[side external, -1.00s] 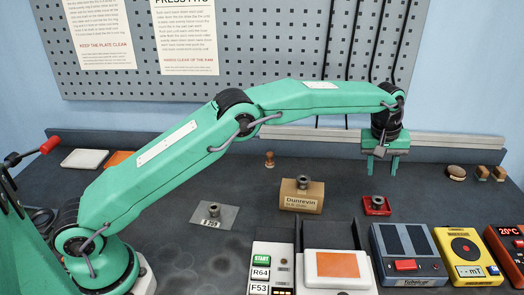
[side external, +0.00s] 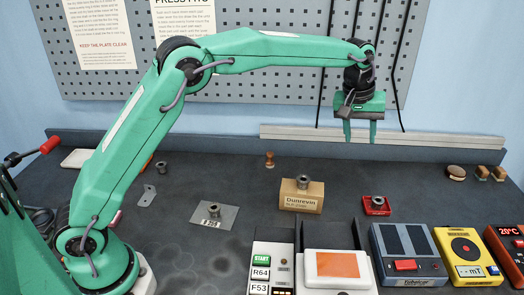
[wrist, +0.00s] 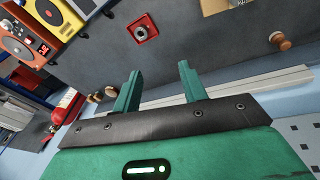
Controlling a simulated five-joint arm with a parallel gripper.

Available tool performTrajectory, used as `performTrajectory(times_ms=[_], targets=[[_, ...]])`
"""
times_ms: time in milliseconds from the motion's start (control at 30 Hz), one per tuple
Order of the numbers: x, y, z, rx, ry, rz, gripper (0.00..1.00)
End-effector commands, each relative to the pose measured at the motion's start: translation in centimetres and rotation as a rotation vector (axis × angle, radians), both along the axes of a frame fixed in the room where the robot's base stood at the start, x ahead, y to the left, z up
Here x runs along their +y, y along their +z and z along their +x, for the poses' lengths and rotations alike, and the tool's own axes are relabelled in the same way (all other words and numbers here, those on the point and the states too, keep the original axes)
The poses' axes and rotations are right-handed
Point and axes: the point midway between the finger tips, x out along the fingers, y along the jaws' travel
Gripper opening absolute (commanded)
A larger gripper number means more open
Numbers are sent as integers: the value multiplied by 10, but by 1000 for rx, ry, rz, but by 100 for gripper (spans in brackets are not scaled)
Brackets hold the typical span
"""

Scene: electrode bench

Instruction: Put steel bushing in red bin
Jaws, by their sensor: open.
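A small red bin (side external: 367,211) sits on the dark bench right of the middle, and a grey metal bushing (side external: 377,200) stands upright in it. The bin also shows in the wrist view (wrist: 136,35) with the bushing (wrist: 141,31) inside. Similar grey bushings stand on the labelled Dunrevin block (side external: 290,202) and on a flat grey plate (side external: 226,222). My gripper (side external: 360,141) is open and empty, fingers pointing down, well above the bench behind the red bin. In the wrist view, the fingers (wrist: 157,74) are apart with nothing between them.
Along the front stand a switch panel (side external: 261,277), a white tray with an orange pad (side external: 310,263), a grey device (side external: 386,236) and a yellow meter (side external: 446,246). Small wooden pieces (side external: 456,173) lie at the back right.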

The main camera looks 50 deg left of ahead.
Motion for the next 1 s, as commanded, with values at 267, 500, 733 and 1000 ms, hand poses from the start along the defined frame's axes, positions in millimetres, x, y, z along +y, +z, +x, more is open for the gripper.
performTrajectory(times_ms=[267, 500, 733, 1000], targets=[[38, 48, -50, -49, -73, 22, 42], [68, 74, -100, -88, -137, 47, 42], [93, 88, -153, -124, -198, 75, 42], [118, 90, -219, -165, -268, 114, 42]])
